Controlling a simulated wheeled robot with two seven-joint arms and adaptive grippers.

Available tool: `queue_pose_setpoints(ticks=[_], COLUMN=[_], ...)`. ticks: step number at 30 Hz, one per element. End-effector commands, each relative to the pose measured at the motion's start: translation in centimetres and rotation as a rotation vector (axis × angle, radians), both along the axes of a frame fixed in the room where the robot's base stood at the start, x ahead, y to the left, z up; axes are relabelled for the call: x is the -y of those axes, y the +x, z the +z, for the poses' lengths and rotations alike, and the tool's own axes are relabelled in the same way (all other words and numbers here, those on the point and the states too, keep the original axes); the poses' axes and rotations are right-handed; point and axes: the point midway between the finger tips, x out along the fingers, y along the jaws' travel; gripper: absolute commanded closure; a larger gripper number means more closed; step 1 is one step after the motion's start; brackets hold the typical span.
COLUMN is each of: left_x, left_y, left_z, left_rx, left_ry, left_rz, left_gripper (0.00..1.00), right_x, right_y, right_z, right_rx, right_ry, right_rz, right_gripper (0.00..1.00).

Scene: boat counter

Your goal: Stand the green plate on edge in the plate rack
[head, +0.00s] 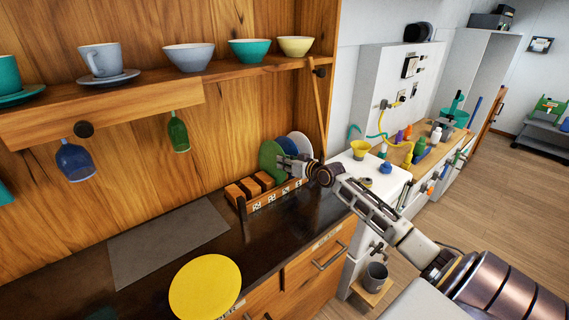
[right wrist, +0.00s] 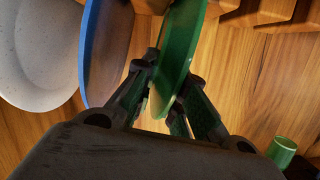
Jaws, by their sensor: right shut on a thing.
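The green plate (head: 268,157) is upright on edge at the far end of the wooden plate rack (head: 265,201), beside the blue plate. My right gripper (head: 284,163) is shut on its edge. In the right wrist view the green plate (right wrist: 182,58) runs between the fingers of my right gripper (right wrist: 163,92), with the blue plate (right wrist: 100,50) just left of it. Whether its lower edge rests in a slot is hidden. My left gripper is not in view.
A white plate (right wrist: 35,45) stands beyond the blue one. Wooden rack dividers (head: 252,188) stand nearer. A yellow disc (head: 205,287) lies at the counter's front, and a grey mat (head: 168,240) lies flat behind it. Glasses (head: 178,132) hang under the shelf (head: 180,86).

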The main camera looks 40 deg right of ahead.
Motion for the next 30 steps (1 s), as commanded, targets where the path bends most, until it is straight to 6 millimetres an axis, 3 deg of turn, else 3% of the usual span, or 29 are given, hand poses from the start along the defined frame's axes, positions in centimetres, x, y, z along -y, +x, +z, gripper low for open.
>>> queue_pose_setpoints(ticks=[29, 30], left_x=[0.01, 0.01], left_y=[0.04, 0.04], left_z=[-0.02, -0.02], left_rx=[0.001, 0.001], left_ry=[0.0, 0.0], left_rz=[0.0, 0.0], left_gripper=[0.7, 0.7], right_x=[0.02, 0.02], right_y=[0.02, 0.02], right_z=[-0.14, -0.14], right_rx=[0.003, 0.003], right_ry=[-0.001, -0.001], right_rz=[0.0, 0.0], right_gripper=[1.0, 0.83])
